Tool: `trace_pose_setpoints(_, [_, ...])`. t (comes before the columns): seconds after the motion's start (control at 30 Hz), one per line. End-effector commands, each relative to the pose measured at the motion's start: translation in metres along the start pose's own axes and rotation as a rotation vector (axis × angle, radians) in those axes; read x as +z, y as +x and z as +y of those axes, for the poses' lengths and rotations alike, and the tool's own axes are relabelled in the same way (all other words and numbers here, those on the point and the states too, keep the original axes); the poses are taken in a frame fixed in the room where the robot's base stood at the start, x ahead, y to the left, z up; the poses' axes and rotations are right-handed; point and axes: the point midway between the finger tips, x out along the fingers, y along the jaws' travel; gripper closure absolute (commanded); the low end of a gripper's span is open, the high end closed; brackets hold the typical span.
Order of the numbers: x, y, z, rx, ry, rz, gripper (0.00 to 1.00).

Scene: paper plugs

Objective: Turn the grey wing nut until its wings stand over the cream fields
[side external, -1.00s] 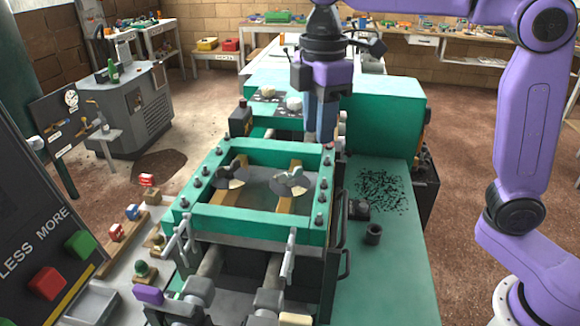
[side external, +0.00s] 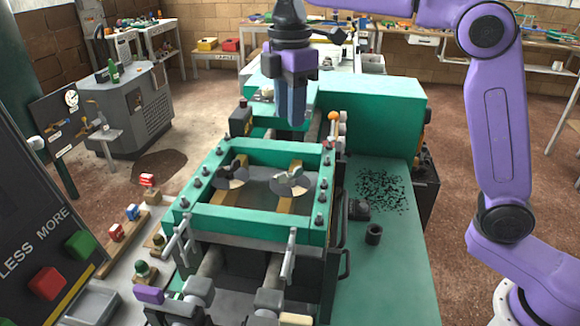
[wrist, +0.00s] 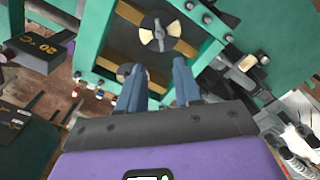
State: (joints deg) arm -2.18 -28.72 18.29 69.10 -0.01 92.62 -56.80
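The grey wing nut (side external: 291,178) sits on a round disc on the right wooden bar inside the green frame (side external: 258,214). In the wrist view its disc (wrist: 174,30) shows cream fields left and right; the wings seem to lie between them, over the darker fields, though they are small. A darker wing nut (side external: 238,170) sits on the left bar; its disc (wrist: 125,71) is partly behind a finger in the wrist view. My gripper (side external: 291,120) hangs above the frame's far edge, apart from both nuts. In the wrist view its blue fingers (wrist: 156,68) are spread, with nothing between them.
Bolts line the frame's rim. A black box (side external: 240,122) stands at its far left corner and an orange knob (side external: 333,117) at its far right. A green housing (side external: 380,115) rises behind right.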

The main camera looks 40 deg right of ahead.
Motion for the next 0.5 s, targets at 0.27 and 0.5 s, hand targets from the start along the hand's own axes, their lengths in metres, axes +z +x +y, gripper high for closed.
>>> trace_pose_setpoints(0.27, [0.001,0.047,-0.001,-0.004,0.001,-0.003,0.66])
trace_pose_setpoints(0.5, [0.001,0.092,-0.001,-0.005,0.002,-0.003,0.66])
